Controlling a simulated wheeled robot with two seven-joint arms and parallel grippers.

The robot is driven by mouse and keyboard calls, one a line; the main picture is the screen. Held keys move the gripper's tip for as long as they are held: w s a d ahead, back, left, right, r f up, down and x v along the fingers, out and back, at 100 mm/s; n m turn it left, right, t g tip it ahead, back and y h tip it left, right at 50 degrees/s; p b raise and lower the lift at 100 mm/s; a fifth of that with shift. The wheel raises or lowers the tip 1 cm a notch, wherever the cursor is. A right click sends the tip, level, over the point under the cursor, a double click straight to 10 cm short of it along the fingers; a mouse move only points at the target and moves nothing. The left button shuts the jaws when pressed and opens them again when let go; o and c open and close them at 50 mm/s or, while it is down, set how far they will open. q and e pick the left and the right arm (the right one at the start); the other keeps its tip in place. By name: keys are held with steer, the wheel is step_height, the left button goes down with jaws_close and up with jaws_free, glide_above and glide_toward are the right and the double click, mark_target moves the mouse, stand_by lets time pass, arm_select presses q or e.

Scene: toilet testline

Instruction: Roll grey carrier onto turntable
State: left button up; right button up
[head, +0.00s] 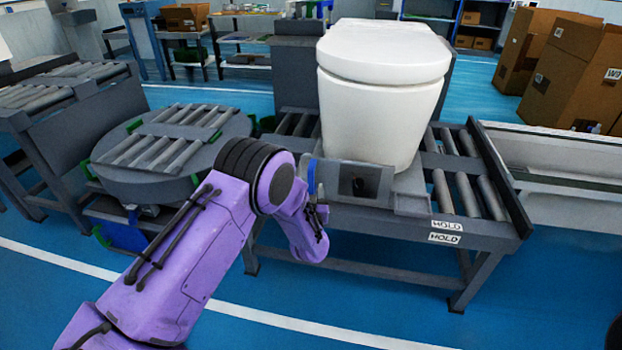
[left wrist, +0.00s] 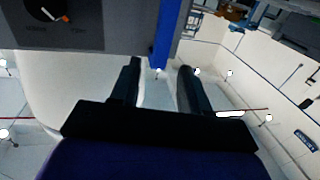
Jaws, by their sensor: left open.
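The grey carrier (head: 411,201) sits on the roller conveyor with a white toilet (head: 385,95) upright on it. Its front face has a dark panel, which also shows at the top left of the left wrist view (left wrist: 120,25). A blue upright strip (head: 311,178) stands at the carrier's left front corner. The round grey turntable (head: 150,186), with rollers on top, is left of the conveyor. My left gripper (left wrist: 160,68) is open and empty at that corner. In its wrist view the blue strip (left wrist: 168,32) lies just beyond the fingertips, roughly between them. My right gripper is out of view.
The roller conveyor (head: 468,195) carries HOLD labels on its front right. Another roller conveyor (head: 60,90) stands left of the turntable. Cardboard boxes (head: 545,60) are at the back right. The blue floor (head: 400,305) in front is clear.

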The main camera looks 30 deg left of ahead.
mark_target(311, 178)
arm_select(q)
steer(key=x, duration=0.7)
steer(key=shift+w+a+f+b, duration=0.15)
steer(key=shift+w+a+b, duration=0.1)
steer(key=shift+w+b, duration=0.1)
jaws_close()
